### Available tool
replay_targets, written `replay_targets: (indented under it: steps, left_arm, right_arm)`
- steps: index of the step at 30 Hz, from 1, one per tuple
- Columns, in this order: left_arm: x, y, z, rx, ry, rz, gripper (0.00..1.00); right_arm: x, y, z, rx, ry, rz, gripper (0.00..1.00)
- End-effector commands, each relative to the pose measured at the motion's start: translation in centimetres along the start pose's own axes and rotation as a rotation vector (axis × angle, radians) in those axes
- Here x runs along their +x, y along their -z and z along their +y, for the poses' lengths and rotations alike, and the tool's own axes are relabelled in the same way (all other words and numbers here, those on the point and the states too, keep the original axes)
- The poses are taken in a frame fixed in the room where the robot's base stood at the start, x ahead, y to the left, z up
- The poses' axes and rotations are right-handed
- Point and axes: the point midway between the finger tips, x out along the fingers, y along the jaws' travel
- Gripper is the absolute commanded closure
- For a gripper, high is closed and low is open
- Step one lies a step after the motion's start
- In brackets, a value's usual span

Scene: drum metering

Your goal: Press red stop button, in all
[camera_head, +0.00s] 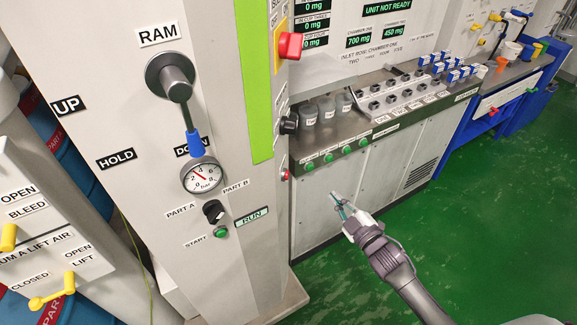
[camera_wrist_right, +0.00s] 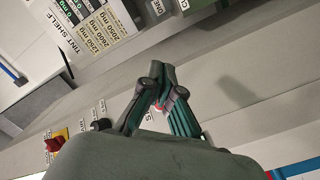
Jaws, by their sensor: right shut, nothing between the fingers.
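A small red button (camera_head: 285,174) sits on the right side face of the tall grey column, below a black knob. In the right wrist view a bit of red (camera_wrist_right: 157,107) shows behind my fingers beside a partly hidden label starting with S; it looks like the same button. My right gripper (camera_head: 336,201) is shut and empty, to the right of the column and apart from the button in the head view. In the wrist view the gripper (camera_wrist_right: 163,84) covers most of the red. Whether it touches the button cannot be told. My left gripper is not in view.
A red rotary switch on a yellow plate (camera_head: 290,46) juts from the column higher up. A black knob (camera_head: 289,122) sits below it. The grey cabinet (camera_head: 375,175) with green buttons stands behind my right gripper. The green floor (camera_head: 480,220) is clear at right.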

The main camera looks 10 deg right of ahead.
Motion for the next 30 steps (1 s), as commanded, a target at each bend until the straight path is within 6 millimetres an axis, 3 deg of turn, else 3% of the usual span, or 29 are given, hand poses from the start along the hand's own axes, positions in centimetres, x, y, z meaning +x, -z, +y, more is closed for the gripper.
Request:
replay_targets:
  steps: [1, 3, 8, 20, 30]
  left_arm:
    - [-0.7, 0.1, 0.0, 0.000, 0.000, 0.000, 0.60]
    - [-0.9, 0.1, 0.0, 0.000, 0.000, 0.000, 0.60]
    - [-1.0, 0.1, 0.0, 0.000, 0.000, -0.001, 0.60]
    - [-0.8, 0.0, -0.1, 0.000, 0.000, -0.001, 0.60]
    - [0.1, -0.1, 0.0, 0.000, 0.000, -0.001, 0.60]
  right_arm:
    - [0.3, 1.6, 1.4, -0.021, -0.013, 0.031, 1.00]
    - [0.6, 2.9, 2.4, -0.039, -0.026, 0.061, 1.00]
    - [0.7, 3.9, 3.1, -0.056, -0.037, 0.088, 1.00]
    - [1.0, 4.0, 2.8, -0.054, -0.038, 0.088, 1.00]
    - [3.8, 6.2, 0.7, -0.052, -0.039, 0.089, 1.00]
